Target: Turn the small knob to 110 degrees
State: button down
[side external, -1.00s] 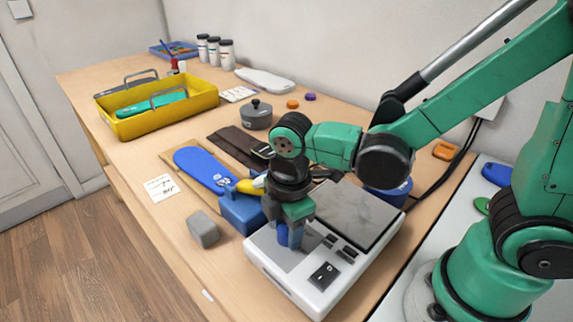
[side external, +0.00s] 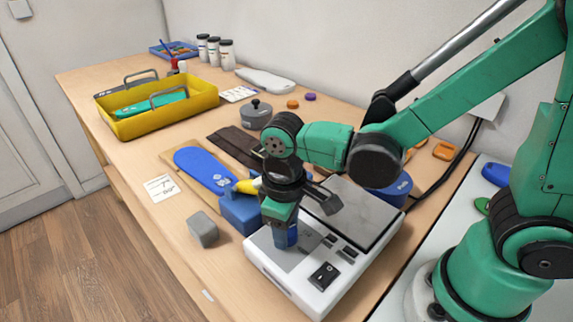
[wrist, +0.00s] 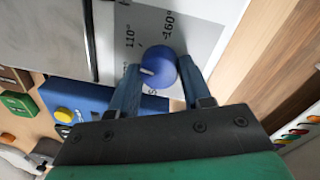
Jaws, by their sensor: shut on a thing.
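The small blue round knob (wrist: 160,66) sits on a grey dial plate in the wrist view. Its white pointer mark is on the left side of its top. The printed "110°" (wrist: 130,38) is up and left of the knob, and "160°" (wrist: 168,26) is above it. The pointer aims left, below the "110°" print. My gripper (wrist: 161,78) is shut on the knob, one blue finger on each side. In the side external view my gripper (side external: 285,238) points down at the front of the white machine (side external: 283,276), and its fingers hide the knob.
A black rocker switch (side external: 324,276) and small buttons lie right of my gripper on the machine, in front of its grey plate (side external: 350,212). A blue block (side external: 240,213) and a grey block (side external: 203,229) stand close on the left. A yellow tray (side external: 158,118) is farther back.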

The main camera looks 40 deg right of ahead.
jog(key=shift+m, duration=1.7)
jog(key=shift+c, duration=1.9)
grip_release()
jog(key=shift+r, duration=0.1)
jog(key=shift+a+r, duration=0.1)
jog(key=shift+r, duration=2.6)
jog(key=d+r+m+t, duration=0.1)
jog(key=d+r+t, duration=0.2)
jog(key=d+t, duration=0.4)
jog(key=shift+w+d+y, duration=0.3)
jog(key=shift+w+d, duration=0.1)
jog(key=shift+d, duration=0.85)
